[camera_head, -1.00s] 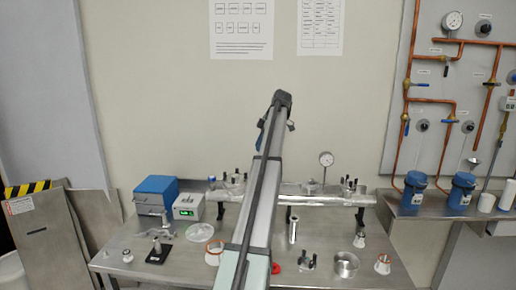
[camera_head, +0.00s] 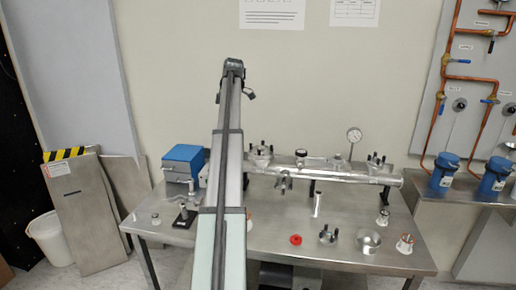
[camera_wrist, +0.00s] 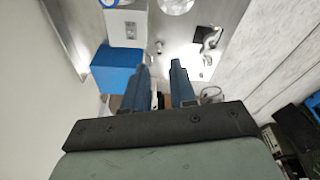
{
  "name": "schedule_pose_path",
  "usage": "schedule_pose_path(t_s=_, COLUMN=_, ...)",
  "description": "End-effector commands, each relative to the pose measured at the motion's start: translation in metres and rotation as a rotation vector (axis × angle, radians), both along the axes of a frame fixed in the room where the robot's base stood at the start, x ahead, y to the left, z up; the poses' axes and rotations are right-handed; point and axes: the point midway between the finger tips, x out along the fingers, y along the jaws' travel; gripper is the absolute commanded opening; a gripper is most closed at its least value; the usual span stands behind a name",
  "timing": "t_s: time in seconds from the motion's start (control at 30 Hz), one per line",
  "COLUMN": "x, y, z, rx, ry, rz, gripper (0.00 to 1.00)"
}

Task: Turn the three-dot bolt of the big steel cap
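Steel caps with dark upright bolts or knobs show in the head view. One is on the left part of the horizontal steel pipe (camera_head: 340,173), partly beside my arm. Another cap (camera_head: 377,163) is at the pipe's right end, and a loose knobbed piece (camera_head: 328,237) stands on the table. The dot marks are too small to read, so I cannot tell which bolt has three dots. My gripper (camera_wrist: 160,65) shows two blue fingers spread apart with nothing between them. In the head view it is largely hidden by my raised arm.
A blue box (camera_head: 183,160) stands at the left of the steel table (camera_head: 285,245); it also shows in the wrist view (camera_wrist: 117,70). A red ring (camera_head: 295,239), a steel cup (camera_head: 368,242) and small flanges lie in front.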

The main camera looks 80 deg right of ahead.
Motion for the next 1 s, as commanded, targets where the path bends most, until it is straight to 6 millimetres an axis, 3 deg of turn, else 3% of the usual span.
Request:
schedule_pose_path(t_s=0.37, x=-0.018, y=0.015, z=-0.007, rx=-0.044, ry=0.145, rz=-0.482, gripper=0.26)
schedule_pose_path(t_s=0.7, x=-0.056, y=0.013, z=-0.009, rx=-0.132, ry=0.201, rz=-1.178, gripper=0.26)
schedule_pose_path(t_s=1.0, x=-0.078, y=0.006, z=-0.004, rx=-0.218, ry=0.131, rz=-1.767, gripper=0.26)
